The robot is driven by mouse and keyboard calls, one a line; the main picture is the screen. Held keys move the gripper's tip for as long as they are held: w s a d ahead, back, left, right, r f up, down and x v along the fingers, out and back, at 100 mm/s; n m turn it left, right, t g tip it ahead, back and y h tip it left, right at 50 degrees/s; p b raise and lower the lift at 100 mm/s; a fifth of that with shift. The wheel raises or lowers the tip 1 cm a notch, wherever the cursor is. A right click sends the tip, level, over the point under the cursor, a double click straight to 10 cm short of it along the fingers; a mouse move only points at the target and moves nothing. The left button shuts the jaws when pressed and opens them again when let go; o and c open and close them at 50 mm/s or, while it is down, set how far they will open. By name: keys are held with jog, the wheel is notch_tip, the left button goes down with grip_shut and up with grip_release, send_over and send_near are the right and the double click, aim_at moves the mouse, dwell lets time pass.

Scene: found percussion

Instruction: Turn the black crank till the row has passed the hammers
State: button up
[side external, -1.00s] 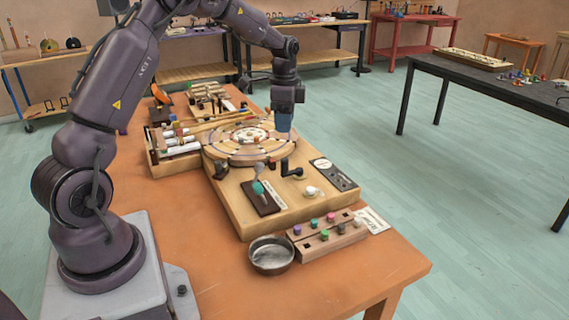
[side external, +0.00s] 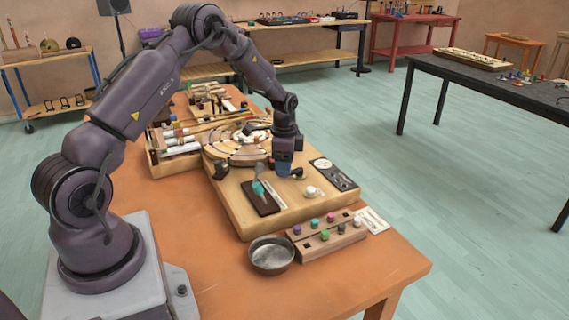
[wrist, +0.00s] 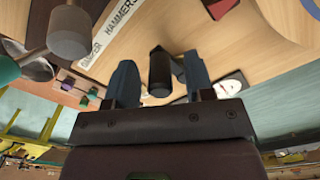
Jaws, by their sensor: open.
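The black crank (side external: 299,172) stands on the wooden box top, mostly hidden behind my gripper in the side view. Its dark upright handle (wrist: 160,72) shows in the wrist view. My gripper (wrist: 160,82) is open, with one blue finger on each side of the handle; I cannot tell whether either touches it. In the side view my gripper (side external: 283,168) points down at the crank. The round ringed disc (side external: 232,152) with light and dark segments lies behind it, partly covered by my arm. A "HAMMERS" label (wrist: 122,18) shows in the wrist view.
A grey-knobbed lever (wrist: 70,32) and a teal-knobbed lever (side external: 258,187) stand left of the crank. A white knob (side external: 311,191) and a dark dial panel (side external: 335,174) are to the right. A metal bowl (side external: 271,255) and a peg block (side external: 328,237) sit in front.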

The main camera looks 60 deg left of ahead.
grip_shut()
jog(key=n, duration=0.1)
jog(key=d+n, duration=0.1)
jog(key=n, duration=0.2)
jog(key=shift+w+d+n, duration=0.2)
jog(key=shift+d+n, duration=0.1)
jog(key=shift+d, duration=0.1)
jog(key=n, duration=0.1)
jog(key=w+d+n, duration=0.1)
jog(key=n, duration=0.3)
jog(key=shift+w+d, duration=0.15)
jog(key=shift+d, duration=0.25)
jog(key=n, duration=0.2)
jog(key=w+n, duration=0.1)
jog(key=n, duration=0.1)
jog(key=shift+w+d, duration=0.15)
jog(key=shift+d, duration=0.2)
jog(key=shift+w+d+n, duration=0.1)
jog(key=shift+w+n, duration=0.3)
jog(key=shift+n, duration=0.65)
jog(key=shift+w+d+n, duration=0.1)
jog(key=shift+w+n, duration=0.3)
jog(key=shift+n, duration=0.65)
